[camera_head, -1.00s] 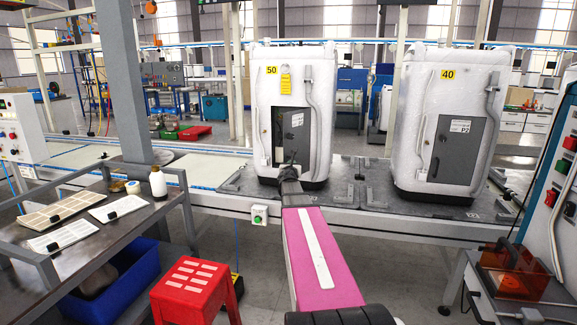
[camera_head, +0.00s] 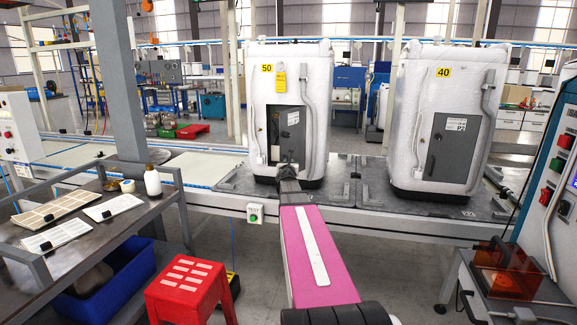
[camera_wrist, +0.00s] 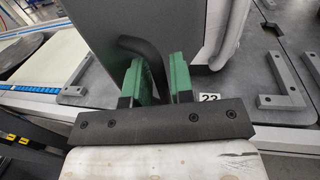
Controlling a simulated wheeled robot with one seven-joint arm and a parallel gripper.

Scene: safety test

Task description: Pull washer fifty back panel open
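Washer fifty (camera_head: 262,95) is the white machine with the yellow "50" label, upright on the grey platform in the head view. Its grey back panel (camera_head: 291,121) stands ajar, with a dark gap at its left. In the wrist view the panel (camera_wrist: 110,22) is in front of my gripper, and its black curved handle (camera_wrist: 147,48) runs between the green fingers. In the head view my gripper (camera_head: 287,170) is at the panel's lower part.
Washer forty (camera_head: 420,95), with its panel shut, stands to the right. A dark bench (camera_head: 130,225) with trays and a white bottle is at left. An orange-covered device (camera_head: 503,275) is at right.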

